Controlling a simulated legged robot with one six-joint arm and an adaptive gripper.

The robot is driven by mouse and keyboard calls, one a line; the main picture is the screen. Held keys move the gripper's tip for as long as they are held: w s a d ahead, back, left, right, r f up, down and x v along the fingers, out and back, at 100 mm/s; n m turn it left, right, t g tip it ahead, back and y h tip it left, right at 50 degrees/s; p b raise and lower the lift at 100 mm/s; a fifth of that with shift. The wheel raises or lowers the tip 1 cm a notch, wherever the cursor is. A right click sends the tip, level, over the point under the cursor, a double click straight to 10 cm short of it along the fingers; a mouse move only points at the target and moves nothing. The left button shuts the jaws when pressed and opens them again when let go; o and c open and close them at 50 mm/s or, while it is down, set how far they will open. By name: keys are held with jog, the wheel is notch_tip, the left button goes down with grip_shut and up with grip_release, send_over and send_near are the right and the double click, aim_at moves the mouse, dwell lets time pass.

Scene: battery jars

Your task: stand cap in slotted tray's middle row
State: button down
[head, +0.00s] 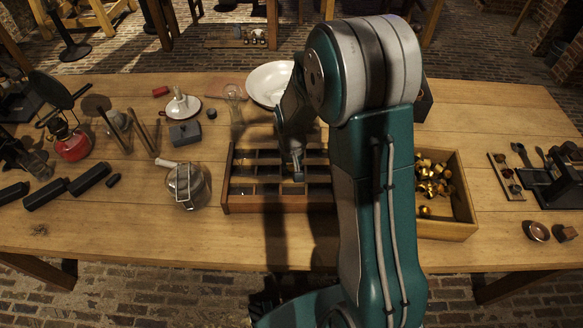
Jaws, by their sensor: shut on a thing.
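The slotted tray (262,204) is a dark brown wooden tray near the middle of the table, with several compartments in rows. My arm covers its right part. My gripper (297,173) points down over the tray, right of the middle of its visible part. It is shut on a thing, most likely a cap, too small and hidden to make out. I cannot tell whether it touches the tray or which row it is over. Several brass-coloured caps (425,211) lie loose in a wooden box (446,231) right of my arm.
A white bowl (269,84) is behind the tray. A red burner (72,146) and dark bars are at the left. A dark stand (560,180) and copper dish (536,231) are at the right. The table's front strip is clear.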

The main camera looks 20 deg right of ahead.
jog(key=shift+d+f, duration=0.15)
jog(key=shift+f, duration=0.05)
jog(key=shift+s+f, duration=0.25)
jog(key=shift+f, duration=0.1)
jog(key=c, duration=0.7)
grip_release()
jog(key=shift+f, duration=0.1)
jog(key=shift+w, duration=0.1)
